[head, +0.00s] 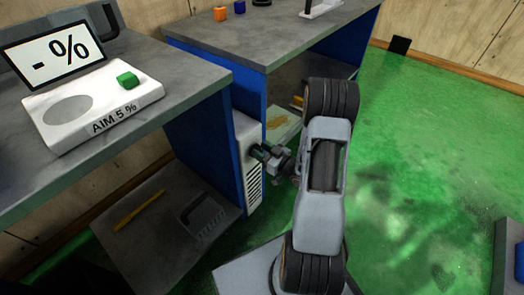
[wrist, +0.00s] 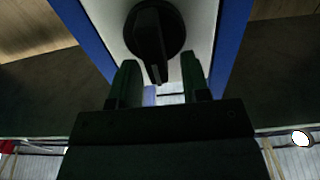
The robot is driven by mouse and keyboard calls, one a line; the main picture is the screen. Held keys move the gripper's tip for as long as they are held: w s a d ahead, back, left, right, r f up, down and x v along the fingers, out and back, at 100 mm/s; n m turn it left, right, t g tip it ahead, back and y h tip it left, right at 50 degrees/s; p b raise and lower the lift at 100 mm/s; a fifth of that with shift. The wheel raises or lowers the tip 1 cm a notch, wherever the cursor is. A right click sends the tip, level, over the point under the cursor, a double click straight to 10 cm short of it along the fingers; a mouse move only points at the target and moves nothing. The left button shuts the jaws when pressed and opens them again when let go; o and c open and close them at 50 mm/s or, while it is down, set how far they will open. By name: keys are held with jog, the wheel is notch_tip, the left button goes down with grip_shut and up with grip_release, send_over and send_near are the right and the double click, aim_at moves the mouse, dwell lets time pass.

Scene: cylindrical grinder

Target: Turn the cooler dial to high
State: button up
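The cooler (head: 254,190) is a white box with a vented front, fixed at the blue end panel of the bench in the head view. Its white face (wrist: 200,25) fills the top middle of the wrist view. The black round dial (wrist: 155,30) sits on that face, with its pointer bar aimed downward. My gripper (wrist: 161,80) is open, its two dark green fingers apart just below the dial, with the pointer's lower end between them in the picture. I cannot tell whether they touch it. In the head view my gripper (head: 262,154) is at the cooler's upper front; the dial is hidden there.
A scale (head: 95,105) with a green block (head: 127,80) stands on the left bench. The lower shelf holds a yellow stick (head: 140,209) and a grey item (head: 203,214). Blue panels (wrist: 232,35) flank the cooler. Green floor (head: 430,150) on the right is mostly open.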

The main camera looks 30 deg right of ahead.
grip_shut()
dwell(0.3)
